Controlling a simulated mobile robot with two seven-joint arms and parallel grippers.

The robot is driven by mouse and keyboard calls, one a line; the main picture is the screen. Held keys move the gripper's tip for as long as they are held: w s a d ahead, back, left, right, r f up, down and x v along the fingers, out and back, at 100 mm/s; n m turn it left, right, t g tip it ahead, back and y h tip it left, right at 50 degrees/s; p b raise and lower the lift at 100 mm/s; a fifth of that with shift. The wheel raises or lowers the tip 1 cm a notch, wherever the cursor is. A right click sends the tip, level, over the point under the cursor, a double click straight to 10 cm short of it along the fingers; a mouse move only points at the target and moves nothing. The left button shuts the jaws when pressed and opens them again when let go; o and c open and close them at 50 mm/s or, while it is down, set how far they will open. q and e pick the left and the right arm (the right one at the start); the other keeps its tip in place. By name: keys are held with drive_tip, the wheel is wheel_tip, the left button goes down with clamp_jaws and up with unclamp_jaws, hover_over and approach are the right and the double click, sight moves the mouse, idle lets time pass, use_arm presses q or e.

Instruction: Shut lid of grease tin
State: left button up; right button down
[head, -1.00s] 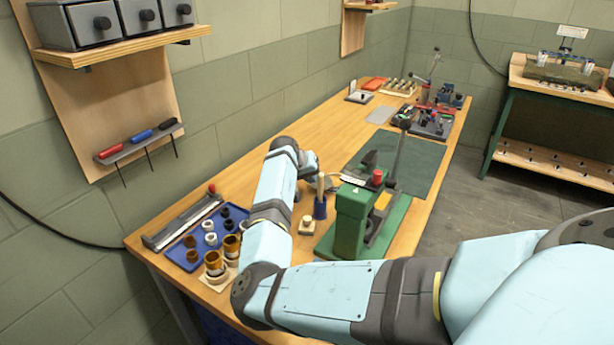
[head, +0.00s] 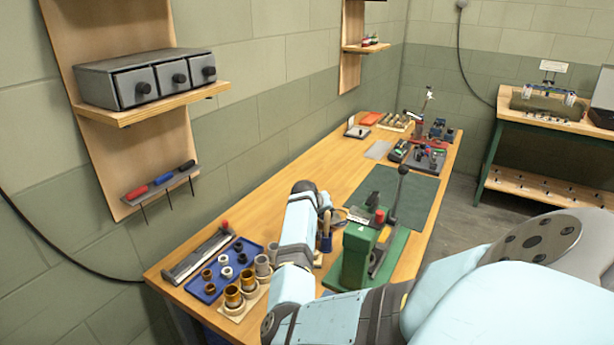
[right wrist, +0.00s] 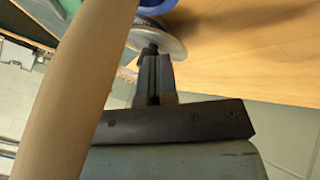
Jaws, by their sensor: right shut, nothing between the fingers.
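My right gripper (right wrist: 153,60) is shut and empty. In the right wrist view its fingers point at a round grey metal disc (right wrist: 172,40), which looks like the grease tin's lid; I cannot tell whether they touch it. In the head view a small tan and metallic round thing (head: 357,214), probably the grease tin, sits behind the wrist, left of the green press. My wrist and the press hide much of it, so how far the lid is open is unclear. My left gripper is not in view.
A wooden handle (right wrist: 80,90) crosses close to the right wrist camera. It seems to stand in the blue holder (head: 326,243) beside my gripper. The green press (head: 356,255) stands just right. A blue tray (head: 207,291) with bushings lies front left.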

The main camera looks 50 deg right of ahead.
drive_tip(key=shift+s+d, duration=0.25)
drive_tip(key=shift+d, duration=0.05)
drive_tip(key=shift+d+f, duration=0.15)
drive_tip(key=shift+f, duration=0.15)
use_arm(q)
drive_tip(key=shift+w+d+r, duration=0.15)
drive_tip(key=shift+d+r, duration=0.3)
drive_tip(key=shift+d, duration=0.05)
use_arm(e)
drive_tip(key=shift+r, duration=0.1)
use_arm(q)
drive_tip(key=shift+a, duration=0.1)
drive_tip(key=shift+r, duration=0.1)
use_arm(e)
drive_tip(key=shift+w, duration=0.1)
